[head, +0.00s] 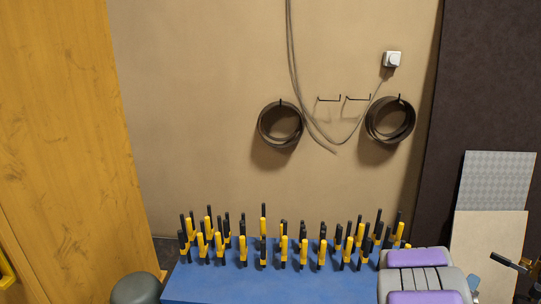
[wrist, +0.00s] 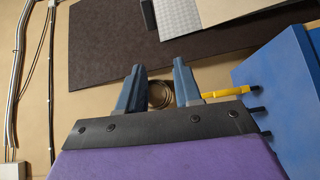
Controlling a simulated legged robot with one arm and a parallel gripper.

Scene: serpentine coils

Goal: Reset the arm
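My gripper (wrist: 158,88) shows in the wrist view, with its two blue-grey fingers standing apart beyond a black plate and my purple arm cover. The gap between the fingers is empty. A dark coil (wrist: 160,95) on the wall shows through that gap, well behind the fingers. In the head view my purple and grey arm part (head: 420,275) shows at the bottom right, in front of the blue bench. The fingers cannot be made out clearly in the head view.
A blue bench (head: 270,288) bears several upright yellow-and-black tools. Two dark coils (head: 280,125) (head: 390,120) hang on wall hooks beside a loose cable (head: 291,50) and a white socket (head: 392,59). A wooden panel (head: 60,130) stands left. Boards (head: 490,240) lean at the right.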

